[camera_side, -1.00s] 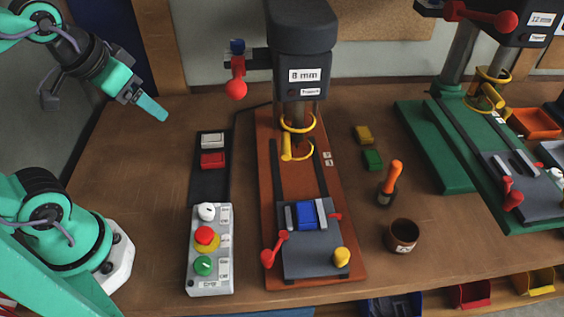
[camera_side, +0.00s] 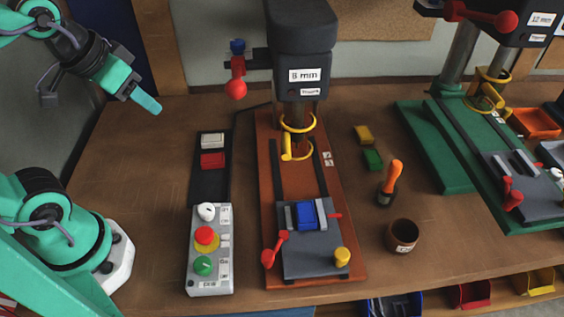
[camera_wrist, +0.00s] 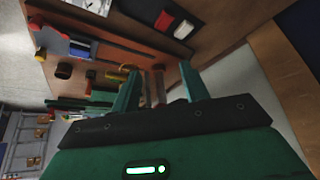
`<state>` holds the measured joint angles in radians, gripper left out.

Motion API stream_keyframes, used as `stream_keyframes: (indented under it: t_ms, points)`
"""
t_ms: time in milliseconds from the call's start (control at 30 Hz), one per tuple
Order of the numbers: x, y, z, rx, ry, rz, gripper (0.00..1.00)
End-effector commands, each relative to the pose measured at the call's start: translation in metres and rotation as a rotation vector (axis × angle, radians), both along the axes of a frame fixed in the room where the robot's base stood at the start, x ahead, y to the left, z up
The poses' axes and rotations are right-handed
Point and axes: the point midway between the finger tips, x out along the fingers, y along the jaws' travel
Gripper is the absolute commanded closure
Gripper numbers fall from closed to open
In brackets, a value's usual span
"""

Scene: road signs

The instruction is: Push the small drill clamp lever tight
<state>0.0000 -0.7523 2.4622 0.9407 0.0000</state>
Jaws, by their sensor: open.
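The small drill (camera_side: 303,50), labelled 8 mm, stands mid-picture on an orange-brown base (camera_side: 330,270) in the side view. Its grey vise (camera_side: 312,262) holds a blue block (camera_side: 306,215) between light jaws. The red clamp lever (camera_side: 272,250) sticks out at the vise's front left, slanting down to a round knob. My gripper (camera_side: 147,101) is in the air at the upper left, well away from the lever and touching nothing. In the wrist view my gripper (camera_wrist: 158,84) has its two teal fingers apart with nothing held between them; the blue block (camera_wrist: 79,50) shows at left.
A control box (camera_side: 210,250) with white, red and green knobs stands left of the drill. A red feed handle (camera_side: 236,85) hangs at the drill's left. A brown cup (camera_side: 402,235) and an orange-handled brush (camera_side: 391,182) stand right. The left bench is clear.

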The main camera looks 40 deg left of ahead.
Motion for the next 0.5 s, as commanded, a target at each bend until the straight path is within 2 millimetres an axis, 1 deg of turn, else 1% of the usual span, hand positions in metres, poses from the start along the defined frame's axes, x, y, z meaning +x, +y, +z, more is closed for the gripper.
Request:
stream_keyframes:
  t_ms: [33,167,233,500]
  points:
    - [0.001,0.0,0.009,0.0,-0.004,0.0,0.55]
    - [0.001,0.0,0.032,0.0,-0.004,0.0,0.55]
    - [0.0,0.0,0.047,0.0,-0.005,0.0,0.55]
    - [0.0,0.0,0.089,0.0,-0.003,0.0,0.55]
